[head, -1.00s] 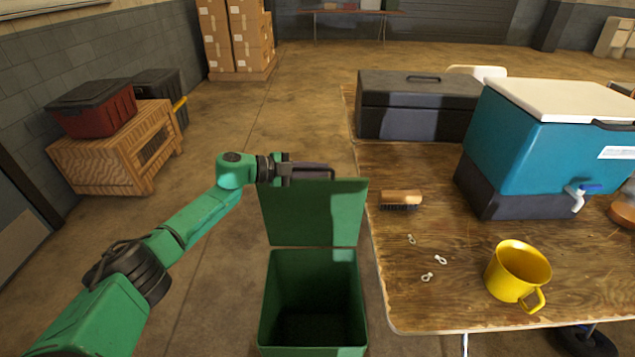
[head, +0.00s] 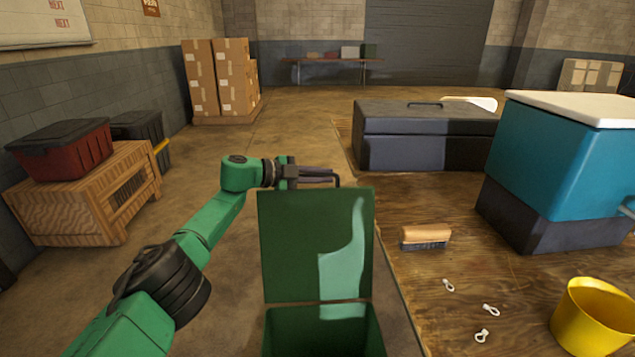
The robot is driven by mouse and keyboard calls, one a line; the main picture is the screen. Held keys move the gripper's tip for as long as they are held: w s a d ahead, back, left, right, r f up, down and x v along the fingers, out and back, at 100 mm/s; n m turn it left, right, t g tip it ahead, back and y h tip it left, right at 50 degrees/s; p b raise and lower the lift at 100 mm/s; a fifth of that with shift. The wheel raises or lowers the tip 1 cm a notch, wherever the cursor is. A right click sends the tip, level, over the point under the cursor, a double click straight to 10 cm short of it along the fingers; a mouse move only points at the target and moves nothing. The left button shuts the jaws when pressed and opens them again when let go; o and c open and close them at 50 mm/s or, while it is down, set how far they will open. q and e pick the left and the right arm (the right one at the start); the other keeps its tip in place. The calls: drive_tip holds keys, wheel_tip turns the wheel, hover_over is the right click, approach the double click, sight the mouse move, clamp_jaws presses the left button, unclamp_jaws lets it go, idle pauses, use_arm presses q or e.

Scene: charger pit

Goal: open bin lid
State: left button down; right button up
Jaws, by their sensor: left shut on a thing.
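The green bin (head: 322,335) stands on the floor beside the table, at the bottom middle of the head view; its lower part is cut off by the frame edge. Its green lid (head: 290,240) stands upright at the back of the bin, so the bin is open at the top. A patch of light falls on the lid's right part. My left gripper (head: 325,178) is at the lid's top edge, shut on the lid. The fingertips are partly hidden behind one another. My right gripper is not in the view.
A wooden crate (head: 80,200) with a red box (head: 62,152) stands left.

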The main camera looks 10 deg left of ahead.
use_arm(q)
drive_tip(key=shift+w+f, duration=0.1)
drive_tip(key=shift+f, duration=0.05)
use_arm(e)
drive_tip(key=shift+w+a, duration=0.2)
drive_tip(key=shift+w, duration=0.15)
use_arm(q)
drive_tip(key=c, duration=0.9)
unclamp_jaws()
